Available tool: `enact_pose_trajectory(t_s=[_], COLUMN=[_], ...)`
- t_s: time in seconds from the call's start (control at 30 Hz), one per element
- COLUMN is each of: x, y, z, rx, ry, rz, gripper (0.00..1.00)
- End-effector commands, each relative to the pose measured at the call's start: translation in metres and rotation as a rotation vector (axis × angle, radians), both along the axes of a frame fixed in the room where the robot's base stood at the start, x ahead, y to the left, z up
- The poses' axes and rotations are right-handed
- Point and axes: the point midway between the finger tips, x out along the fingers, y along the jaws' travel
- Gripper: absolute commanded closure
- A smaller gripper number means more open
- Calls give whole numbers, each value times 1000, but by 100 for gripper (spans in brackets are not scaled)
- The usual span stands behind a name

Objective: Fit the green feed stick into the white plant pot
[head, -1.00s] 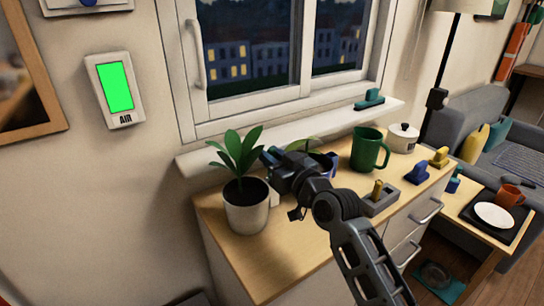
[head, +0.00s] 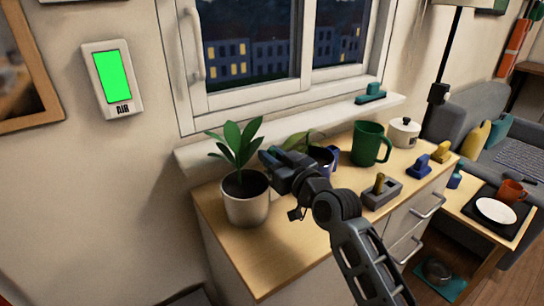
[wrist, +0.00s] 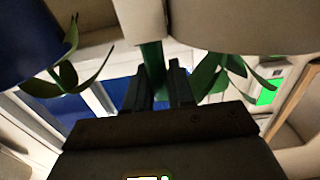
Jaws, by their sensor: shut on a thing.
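The white plant pot (head: 246,209) stands upright at the left end of the wooden cabinet top, with dark soil and a leafy plant. My gripper (head: 271,160) is just right of the plant, near the pot's right rim. In the wrist view my gripper (wrist: 160,85) is shut on the green feed stick (wrist: 152,58), which shows between its fingers. A pale block sits at the stick's far end there. The pot seems to fill the upper right of the wrist view. In the head view the stick is mostly hidden by my gripper.
A grey block with a yellow peg (head: 381,190) lies near the front edge. The cabinet's front left is clear.

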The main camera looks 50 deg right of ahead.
Motion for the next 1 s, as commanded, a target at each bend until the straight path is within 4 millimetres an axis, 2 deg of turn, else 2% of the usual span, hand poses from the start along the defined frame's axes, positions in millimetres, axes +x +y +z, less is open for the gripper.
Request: enact_pose_trajectory(t_s=[0.83, 0.87, 1.0], x=[0, 0, 0], y=[0, 0, 0], z=[-20, -19, -19], rx=[0, 0, 0], ry=[0, 0, 0], rz=[0, 0, 0], gripper=[100, 75, 62])
